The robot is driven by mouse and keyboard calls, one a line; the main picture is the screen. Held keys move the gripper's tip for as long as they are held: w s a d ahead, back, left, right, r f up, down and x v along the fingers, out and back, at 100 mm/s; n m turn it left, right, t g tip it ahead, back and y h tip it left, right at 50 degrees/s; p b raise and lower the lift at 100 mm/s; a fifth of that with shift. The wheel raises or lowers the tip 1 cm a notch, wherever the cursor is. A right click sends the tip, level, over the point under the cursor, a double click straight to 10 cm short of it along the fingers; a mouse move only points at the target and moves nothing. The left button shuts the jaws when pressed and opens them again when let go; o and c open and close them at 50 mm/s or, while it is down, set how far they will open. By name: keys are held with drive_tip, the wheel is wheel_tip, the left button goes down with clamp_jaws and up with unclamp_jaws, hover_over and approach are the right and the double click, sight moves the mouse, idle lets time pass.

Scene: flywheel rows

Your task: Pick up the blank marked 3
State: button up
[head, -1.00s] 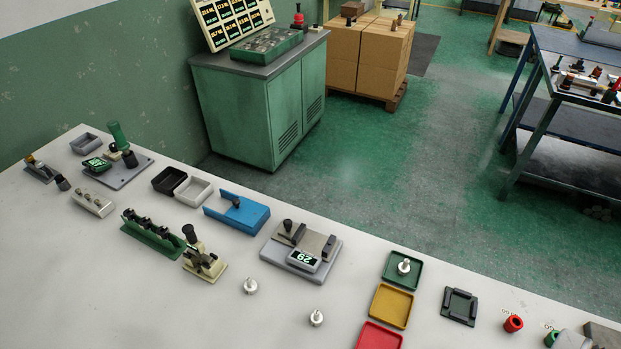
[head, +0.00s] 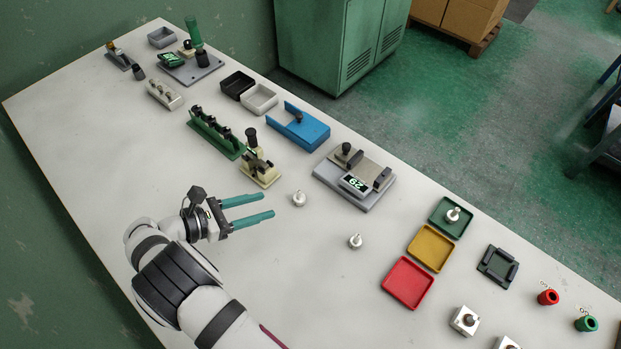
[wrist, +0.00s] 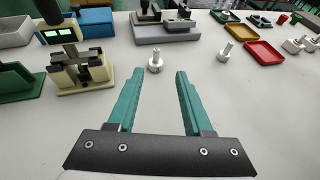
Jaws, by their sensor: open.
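Small silver blanks with a thin upright stem are in view. One nearer blank (head: 299,198) stands on the white table just ahead of my gripper (head: 267,205). A second blank (head: 355,241) stands farther right, and a third (head: 453,214) sits in the green tray (head: 436,222). I cannot read a number on any of them. My gripper is open and empty, its two teal fingers low over the table. In the wrist view the nearer blank (wrist: 155,63) lies just beyond and between the fingertips (wrist: 160,76); the second blank (wrist: 225,52) is to the right.
A cream press-like fixture (head: 258,165) stands close to the left of the nearer blank. A grey device with a display (head: 356,185) stands behind. Yellow (head: 430,248) and red (head: 408,283) trays are at right. The table around the two loose blanks is clear.

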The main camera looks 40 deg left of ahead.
sight(310, 196)
drive_tip(key=x, duration=1.4)
drive_tip(key=shift+w+a+f, duration=0.15)
drive_tip(key=shift+w+a, duration=0.1)
drive_tip(key=shift+w, duration=0.15)
clamp_jaws()
